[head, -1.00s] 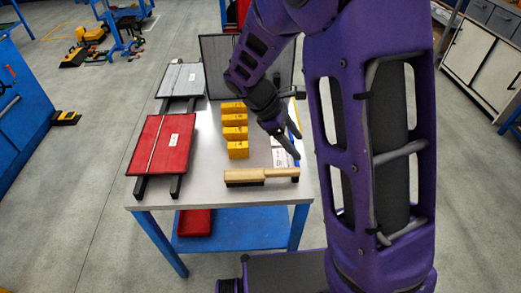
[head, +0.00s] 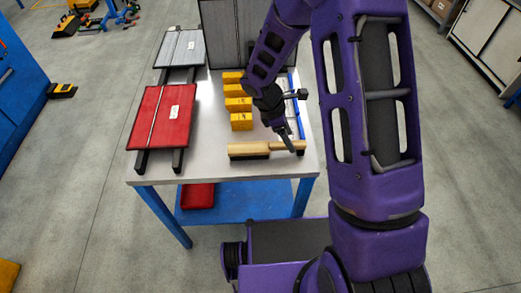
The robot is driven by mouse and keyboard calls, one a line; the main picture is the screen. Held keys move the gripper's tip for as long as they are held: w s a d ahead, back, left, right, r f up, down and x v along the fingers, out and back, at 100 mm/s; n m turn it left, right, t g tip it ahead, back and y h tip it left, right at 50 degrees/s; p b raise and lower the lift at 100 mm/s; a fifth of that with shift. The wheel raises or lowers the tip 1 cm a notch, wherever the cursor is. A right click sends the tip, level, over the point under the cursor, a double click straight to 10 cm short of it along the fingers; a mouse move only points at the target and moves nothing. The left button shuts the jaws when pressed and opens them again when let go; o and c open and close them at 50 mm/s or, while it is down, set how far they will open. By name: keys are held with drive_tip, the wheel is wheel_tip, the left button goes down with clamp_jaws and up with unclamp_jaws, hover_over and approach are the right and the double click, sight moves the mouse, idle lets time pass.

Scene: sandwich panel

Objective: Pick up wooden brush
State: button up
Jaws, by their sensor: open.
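The wooden brush (head: 250,149) lies near the front edge of the table, its light wood block and dark bristles to the left and its handle to the right. My gripper (head: 289,145) is at the brush's handle, pointing down, with its fingers over or around it. The jaws are open. I cannot tell from this view whether the fingers touch the handle, and they hide a small part of it.
The metal table (head: 208,155) holds several yellow blocks (head: 241,121) in a row behind the brush. A red panel (head: 163,117) and a grey panel (head: 181,48) lie on dark rails at the left. A large dark panel (head: 222,30) stands at the back.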

drive_tip(key=shift+x, duration=2.8)
drive_tip(key=shift+w+r, duration=0.1)
drive_tip(key=shift+w, duration=0.1)
clamp_jaws()
